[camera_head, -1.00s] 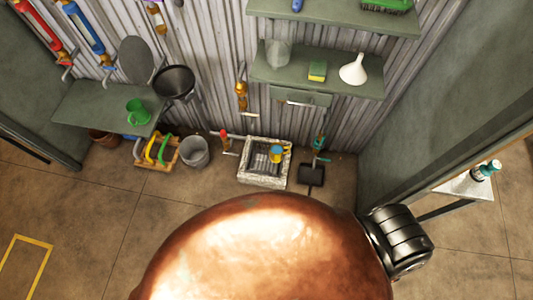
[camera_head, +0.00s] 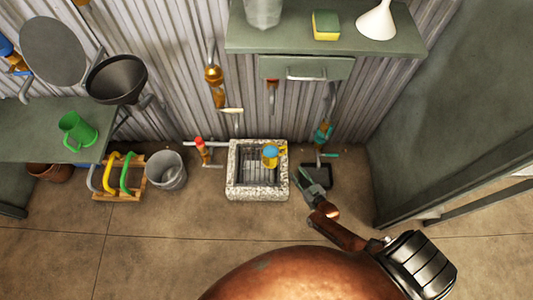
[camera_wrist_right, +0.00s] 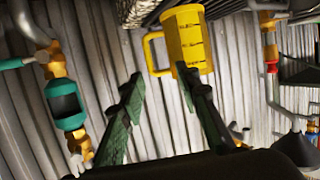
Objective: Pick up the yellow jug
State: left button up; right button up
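The yellow jug (camera_head: 271,157) stands in the pale stone basin (camera_head: 234,186), on its grate, with a blue top or inside showing. Its handle faces right in the head view. My right gripper (camera_head: 307,186) is right of the basin, apart from the jug, with its fingers spread and nothing between them. In the right wrist view the jug (camera_wrist_right: 186,40) is beyond the open fingers (camera_wrist_right: 158,78), with its handle on the left; this view looks upside down. My left gripper is not in view.
A red-handled valve (camera_head: 201,150), a grey bucket (camera_head: 166,170) and a wooden rack (camera_head: 118,183) stand left of the basin. The floor in front is clear.

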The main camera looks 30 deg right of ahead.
aim_at(286, 150)
jog(key=shift+w+d+f+m+t+h+b, duration=0.4)
jog(key=shift+w+f+t+b, duration=0.2)
jog(key=shift+w+b, duration=1.3)
jog(key=shift+w+d+f+m+t+h+b, duration=0.25)
jog(key=shift+w+d+f+t+b, duration=0.25)
jog(key=shift+w+b, duration=1.3)
jog(key=shift+w+d+f+m+t+h+b, duration=0.3)
jog(key=shift+w+d+f+t+b, duration=0.3)
jog(key=shift+w+b, duration=1.3)
jog(key=w, duration=0.1)
jog(key=w+b, duration=0.1)
jog(key=w, duration=0.1)
jog(key=w+b, duration=0.1)
jog(key=shift+w+d+f, duration=0.15)
jog(key=shift+d+f, duration=0.1)
jog(key=shift+f, duration=0.1)
jog(key=shift+w, duration=0.25)
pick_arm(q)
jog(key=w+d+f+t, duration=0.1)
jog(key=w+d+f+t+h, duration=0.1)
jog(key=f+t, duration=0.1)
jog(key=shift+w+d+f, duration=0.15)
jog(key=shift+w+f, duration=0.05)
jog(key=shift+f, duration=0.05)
pick_arm(e)
jog(key=shift+w+d+r, duration=0.1)
jog(key=shift+w+r, duration=0.05)
jog(key=shift+r, duration=0.05)
jog(key=shift+c, duration=0.2)
grip_shut()
